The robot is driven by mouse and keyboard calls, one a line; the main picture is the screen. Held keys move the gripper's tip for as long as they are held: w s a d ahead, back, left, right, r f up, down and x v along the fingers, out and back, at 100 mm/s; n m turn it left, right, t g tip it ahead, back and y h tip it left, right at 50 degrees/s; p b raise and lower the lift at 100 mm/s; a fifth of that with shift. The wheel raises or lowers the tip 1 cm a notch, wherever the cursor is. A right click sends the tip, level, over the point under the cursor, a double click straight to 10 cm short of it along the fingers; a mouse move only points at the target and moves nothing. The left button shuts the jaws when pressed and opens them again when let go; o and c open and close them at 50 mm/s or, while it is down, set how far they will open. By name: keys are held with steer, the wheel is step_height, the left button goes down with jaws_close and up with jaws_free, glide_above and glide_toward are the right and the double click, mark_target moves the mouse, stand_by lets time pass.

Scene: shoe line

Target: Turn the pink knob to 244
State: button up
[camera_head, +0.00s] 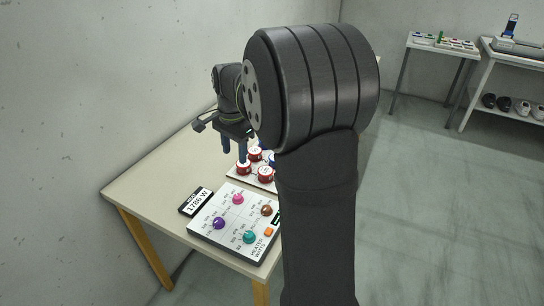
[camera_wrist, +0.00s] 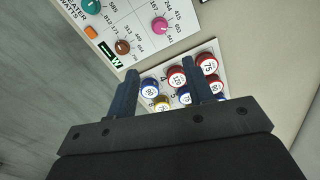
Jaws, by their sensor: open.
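The pink knob (camera_head: 237,199) sits at the back of a white panel (camera_head: 205,232) on the table. It also shows in the wrist view (camera_wrist: 160,23) at the top, with printed numbers around it, among them 244, 415 and 653. My gripper (camera_head: 234,157) is open and empty. In the wrist view its two fingers (camera_wrist: 163,88) point towards the panel, apart from the pink knob and over the tray of round pieces. My arm hides part of the head view.
The panel also carries a purple knob (camera_head: 218,223), a brown knob (camera_head: 266,210), a teal knob (camera_head: 249,237) and an orange button (camera_head: 269,231). A tray (camera_wrist: 218,50) with several red, blue and yellow numbered pieces lies beside the panel. The table's left part is bare.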

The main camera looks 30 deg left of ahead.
mark_target(238, 196)
steer(key=f, duration=1.7)
steer(key=shift+a+f, duration=0.15)
steer(key=shift+a, duration=0.2)
steer(key=c, duration=1)
